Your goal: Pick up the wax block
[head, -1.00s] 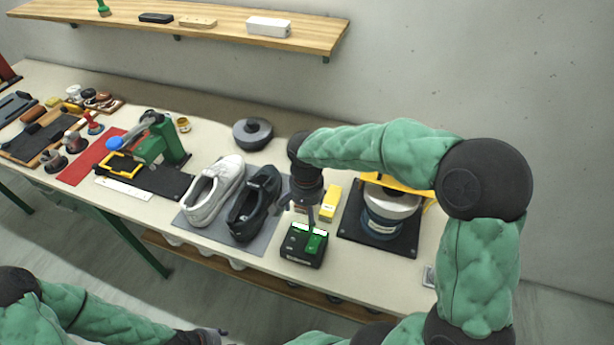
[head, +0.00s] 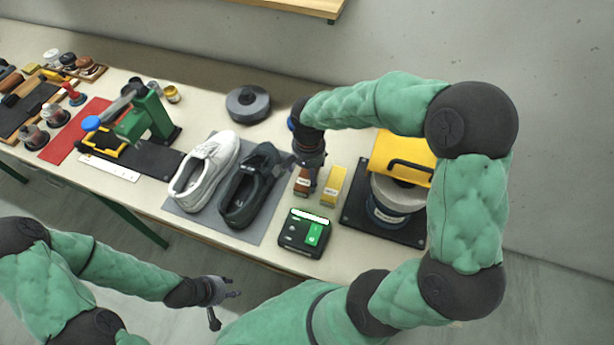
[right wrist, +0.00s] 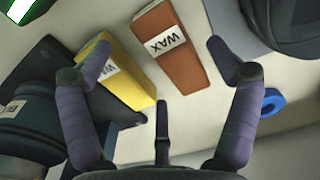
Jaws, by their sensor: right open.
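A brown block (right wrist: 170,48) labelled "WAX" lies on the bench in the right wrist view; in the head view it (head: 302,182) is partly hidden under my right gripper. A yellow block (right wrist: 118,72) with a partly hidden label lies beside it; it also shows in the head view (head: 333,187). My right gripper (right wrist: 167,62) is open and empty above the brown block, its fingers spread to either side. One finger overlaps the yellow block in the picture; contact cannot be told. My left gripper (head: 226,303) is open and empty in front of the bench.
A black box with a green switch (head: 305,234) stands in front of the blocks. A dark shoe (head: 250,190) and a white shoe (head: 204,170) stand left on a grey mat. A round tin (head: 388,206) under a yellow cover (head: 402,155) stands right.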

